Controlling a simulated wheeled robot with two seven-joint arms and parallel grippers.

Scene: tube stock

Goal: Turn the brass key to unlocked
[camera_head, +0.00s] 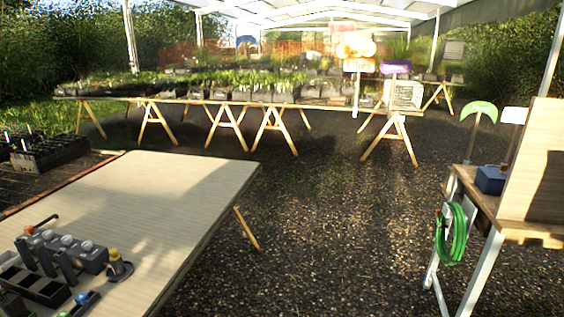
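I cannot make out a brass key for certain. A small yellow-topped piece (114,255) stands on a dark round base at the front right of the wooden bench top, near its front edge. It is too small to tell whether it is a key or a knob, or which way it is turned. Neither of my grippers is in view.
The pale bench top (170,190) holds a dark tube rack (40,285) and a grey block with several round caps (75,250). Black seed trays (48,150) lie at left. A wooden stand with a green hose (452,235) is at right. Gravel floor (320,230) lies open between.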

